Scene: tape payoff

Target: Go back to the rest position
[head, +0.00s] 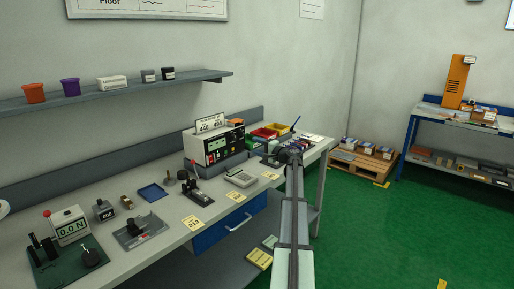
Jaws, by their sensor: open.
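My arm reaches from the bottom of the head view away over the right edge of the workbench. My gripper (274,160) is a small dark shape at the far end of the arm, by the right end of the bench (130,271). It is open, and I see nothing held in it. Its fingers are too small and too hidden by the arm to make out in detail.
A shelf (120,91) hangs above. The green floor (390,240) at right is largely open.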

